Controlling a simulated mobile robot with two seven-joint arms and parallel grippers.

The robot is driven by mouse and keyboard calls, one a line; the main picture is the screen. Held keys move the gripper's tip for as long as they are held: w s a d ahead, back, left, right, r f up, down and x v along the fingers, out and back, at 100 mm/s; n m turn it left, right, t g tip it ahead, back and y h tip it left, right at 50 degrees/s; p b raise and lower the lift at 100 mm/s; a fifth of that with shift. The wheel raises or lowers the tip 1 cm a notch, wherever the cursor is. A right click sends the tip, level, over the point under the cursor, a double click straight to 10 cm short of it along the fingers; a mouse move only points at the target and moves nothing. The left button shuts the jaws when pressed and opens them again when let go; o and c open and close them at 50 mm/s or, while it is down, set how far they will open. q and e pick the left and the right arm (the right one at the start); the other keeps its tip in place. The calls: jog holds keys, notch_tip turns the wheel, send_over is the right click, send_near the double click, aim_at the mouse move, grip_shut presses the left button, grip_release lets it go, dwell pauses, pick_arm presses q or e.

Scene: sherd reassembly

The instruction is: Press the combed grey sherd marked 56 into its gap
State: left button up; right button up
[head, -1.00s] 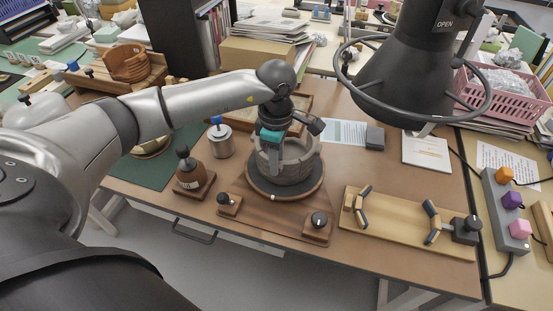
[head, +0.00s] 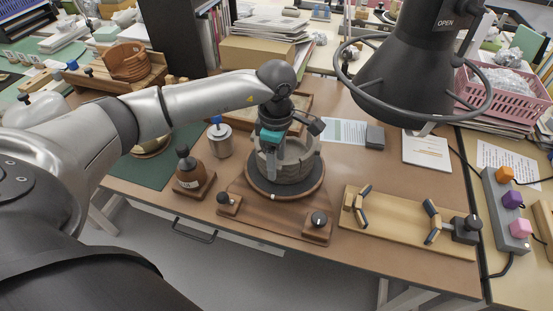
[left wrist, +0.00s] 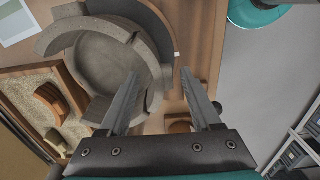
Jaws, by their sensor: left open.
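A grey pot (head: 298,172) built of sherds stands on a dark round turntable (head: 262,188) in the middle of the bench. It also shows in the left wrist view (left wrist: 72,38), with its hollow inside facing up. My left gripper (head: 272,166) is over the pot's near left side. In the left wrist view the left gripper (left wrist: 158,85) is open, its fingers apart beside a thick grey wall piece (left wrist: 151,60). No mark 56 is readable, so I cannot tell if this piece is the combed sherd. My right gripper is out of view.
A sand tray (left wrist: 20,92) with brown sherds lies beside the pot. A brown bottle (head: 189,172) and a metal canister (head: 221,141) stand left of the turntable. A wooden board (head: 400,222) with padded clamps lies right. A black ringed hood (head: 415,75) hangs at upper right.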

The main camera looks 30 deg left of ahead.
pick_arm(q)
notch_tip(320, 180, up, 15)
jog(key=p, duration=0.2)
dwell(0.3)
jog(key=shift+s+r, duration=0.1)
dwell(0.3)
